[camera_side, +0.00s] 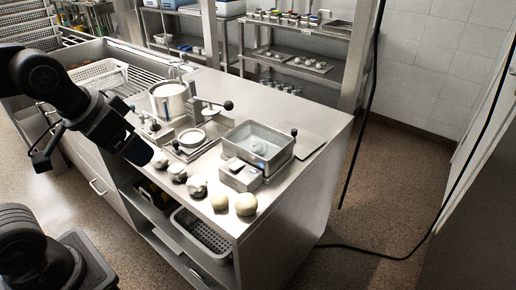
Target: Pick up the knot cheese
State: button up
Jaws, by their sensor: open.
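Several small cheese pieces lie in a row along the front edge of the steel counter (318,130). Two pale, lumpy pieces look knotted: one lumpy cheese (177,173) and another lumpy cheese (197,187) to its right. I cannot tell for sure which is the knot cheese. Two smooth round cheeses, one (219,201) and another (246,204), lie farther right. My gripper (157,160) is at the lower end of my black arm, at the left end of this row. It is open, and I see nothing held; its fingers are small and unclear here.
A steel basin (284,157) with a pale lump stands behind the row, and a small metal box (240,176) sits in front of it. A pot (169,100) and lever presses (192,140) stand behind my gripper.

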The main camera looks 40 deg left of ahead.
jog(key=w+r+g, duration=0.1)
jog(key=w+r, duration=0.2)
jog(key=w, duration=0.7)
jog(key=g, duration=0.3)
send_over(257, 143)
jog(key=s, duration=0.2)
notch_tip(257, 143, down, 10)
jog(key=r, duration=0.1)
jog(key=f, duration=0.4)
jog(key=w+f, duration=0.1)
jog(key=f, duration=0.4)
jog(key=w+f, duration=0.1)
jog(key=f, duration=0.4)
jog(key=shift+d+f, duration=0.1)
jog(key=shift+f, duration=0.05)
jog(key=c, duration=1.1)
